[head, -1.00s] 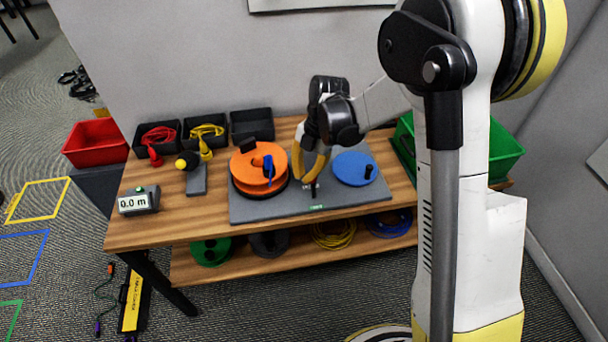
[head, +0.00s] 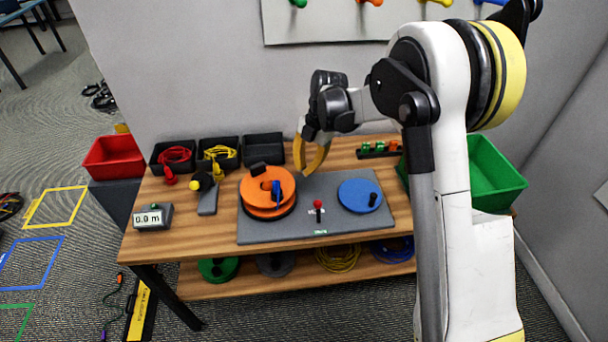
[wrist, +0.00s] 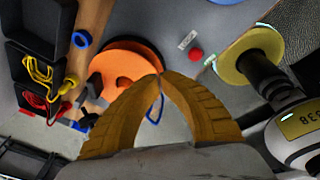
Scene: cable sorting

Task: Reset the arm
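My gripper (head: 307,172) is raised above the back of the wooden workbench (head: 225,225), behind the grey mat (head: 335,225). Its two curved yellow fingers come together at the tips in the wrist view (wrist: 158,78), with nothing between them. The orange spool (head: 266,190) with a blue clip stands on the mat, left of and below the gripper; it also shows behind the fingers in the wrist view (wrist: 118,66). A red-topped knob (head: 318,205) and a blue disc (head: 358,196) with a black handle are on the mat to the right.
Black bins (head: 263,148) holding red and yellow cables line the bench's back left. A meter reading 0.0 m (head: 152,218) is at front left. A red bin (head: 112,158) and a green bin (head: 490,175) flank the bench. Colored pegs (head: 370,3) stick out from the wall board.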

